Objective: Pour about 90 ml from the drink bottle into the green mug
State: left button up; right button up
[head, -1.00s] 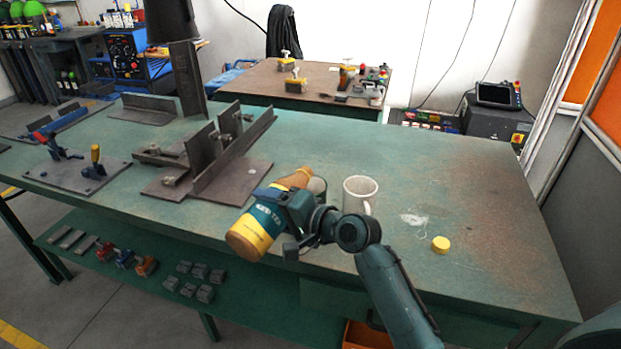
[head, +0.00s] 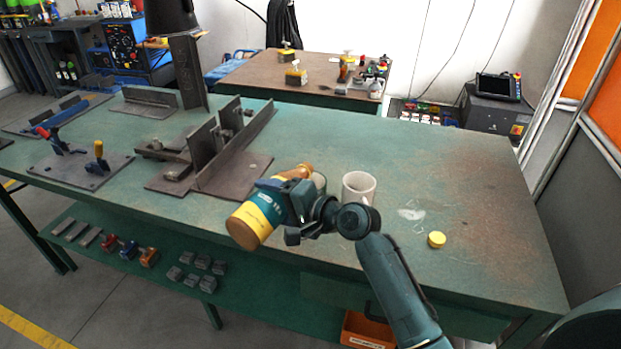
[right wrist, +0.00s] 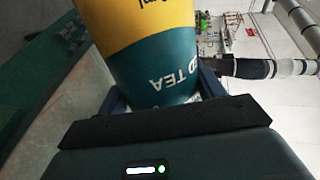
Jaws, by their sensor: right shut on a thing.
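The drink bottle (head: 262,212) has a yellow base, a teal label and an orange-brown neck. It is held steeply tilted, base toward the front left and neck toward the back right. My right gripper (head: 288,198) is shut around it; the label with "TEA" fills the top of the right wrist view (right wrist: 165,65). A mug (head: 320,181), probably the green one, stands right behind the bottle's neck, mostly hidden; its colour is hard to tell. The bottle's mouth seems close to its rim. I cannot see any liquid flowing. My left gripper is not in view.
A white mug (head: 358,188) stands close to the right of the hidden mug. A yellow cap (head: 437,240) lies on the green table (head: 470,190) further right. Steel fixtures (head: 225,160) stand to the left.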

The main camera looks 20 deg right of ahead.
pick_arm(q)
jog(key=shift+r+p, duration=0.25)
jog(key=shift+p, duration=0.05)
pick_arm(e)
jog(key=shift+s+a+r, duration=0.25)
jog(key=shift+s+a, duration=0.05)
jog(key=shift+a, duration=0.15)
pick_arm(q)
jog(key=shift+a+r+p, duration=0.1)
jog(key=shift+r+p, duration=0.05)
jog(key=shift+p, duration=0.15)
pick_arm(e)
jog(key=shift+m, duration=0.3)
dwell(1.4)
